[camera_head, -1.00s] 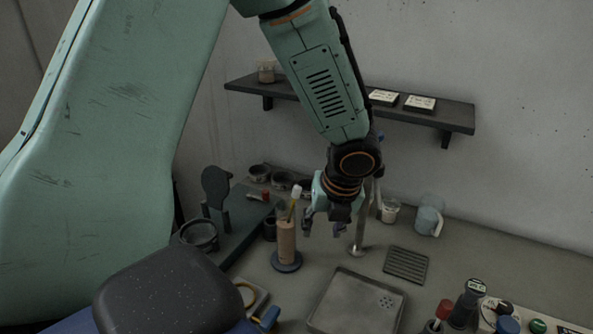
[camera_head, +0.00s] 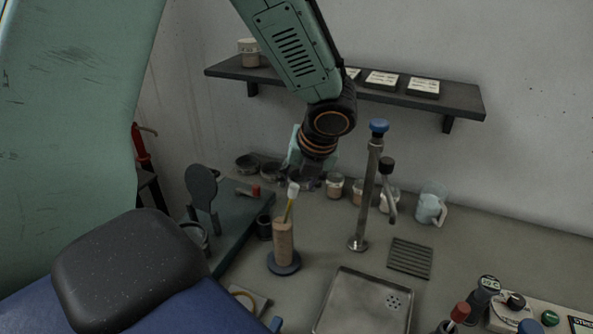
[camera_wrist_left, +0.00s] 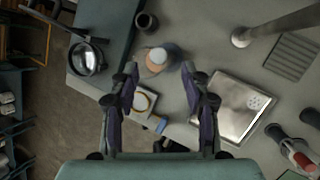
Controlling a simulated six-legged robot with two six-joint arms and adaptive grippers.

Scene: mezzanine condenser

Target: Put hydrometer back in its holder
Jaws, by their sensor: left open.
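The holder stands on a dark round base on the counter. My left gripper (camera_head: 304,180) is open and empty, close to the hydrometer's white top in the head view, apparently behind it. In the left wrist view, the open fingers (camera_wrist_left: 158,72) point down towards the hydrometer's white top (camera_wrist_left: 157,56), seen from above between and beyond the fingertips. My right gripper is not in view.
A metal tap (camera_head: 367,195) stands right of the holder, with a drain tray (camera_head: 345,305) in front. A dark round-headed stand (camera_head: 201,190) is at left. Jars, a jug (camera_head: 431,205) and a shelf (camera_head: 440,100) line the back. A control panel (camera_head: 560,325) is front right.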

